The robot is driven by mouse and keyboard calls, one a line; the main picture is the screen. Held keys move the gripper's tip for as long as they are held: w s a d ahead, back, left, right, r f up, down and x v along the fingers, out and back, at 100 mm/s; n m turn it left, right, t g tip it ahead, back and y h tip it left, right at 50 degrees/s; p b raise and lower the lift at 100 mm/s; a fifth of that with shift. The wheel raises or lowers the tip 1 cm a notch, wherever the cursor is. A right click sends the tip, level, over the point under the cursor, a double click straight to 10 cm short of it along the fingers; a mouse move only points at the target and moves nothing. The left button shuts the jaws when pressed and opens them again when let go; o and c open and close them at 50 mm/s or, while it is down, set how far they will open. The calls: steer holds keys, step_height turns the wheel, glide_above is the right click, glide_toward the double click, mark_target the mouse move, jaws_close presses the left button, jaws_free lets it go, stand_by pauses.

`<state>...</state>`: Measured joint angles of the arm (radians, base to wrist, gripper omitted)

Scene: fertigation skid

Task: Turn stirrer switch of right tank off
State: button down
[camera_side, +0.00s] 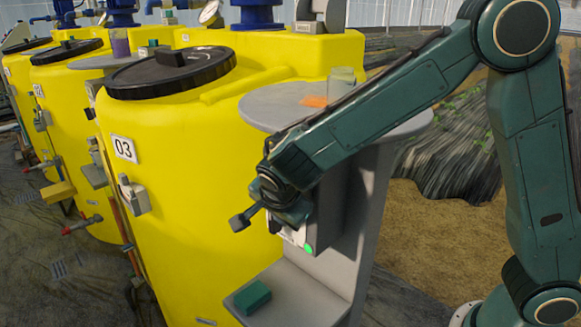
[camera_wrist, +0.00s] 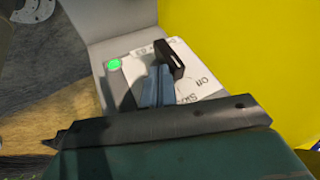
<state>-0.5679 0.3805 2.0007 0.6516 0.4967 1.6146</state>
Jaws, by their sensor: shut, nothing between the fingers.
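The stirrer switch panel (camera_wrist: 193,62) is a white-labelled plate on a grey box; its lettering is only partly readable. A black switch handle (camera_wrist: 168,60) stands out from it, with a pale mark near its end. A green lamp (camera_wrist: 114,64) is lit at the panel's left, and it also shows in the side view (camera_side: 308,248). My gripper (camera_wrist: 157,74) is shut and empty, its blue-grey fingers just left of the handle. I cannot tell whether they touch it. In the side view, my wrist hides most of the panel and the handle.
Yellow tank 03 (camera_side: 190,220) with a black lid (camera_side: 170,72) stands left of the grey stand (camera_side: 372,205). A green block (camera_side: 252,297) lies on the lower shelf (camera_side: 300,300). An orange item (camera_side: 313,101) and a clear container (camera_side: 341,80) sit on the round top shelf.

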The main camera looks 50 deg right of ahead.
steer(key=shift+w+r+g, duration=0.25)
steer(key=shift+w+g, duration=0.15)
steer(key=shift+g, duration=0.5)
steer(key=shift+w+r+n+g, duration=0.15)
steer(key=shift+w+n+g, duration=0.15)
steer(key=shift+w+g, duration=0.45)
steer(key=shift+w+r+n+g, duration=0.15)
steer(key=shift+w+n+g, duration=0.25)
steer(key=shift+g, duration=0.45)
steer(key=shift+w, duration=0.25)
steer(key=shift+r, duration=0.2)
steer(key=shift+r, duration=0.6)
steer(key=shift+s+f, duration=0.1)
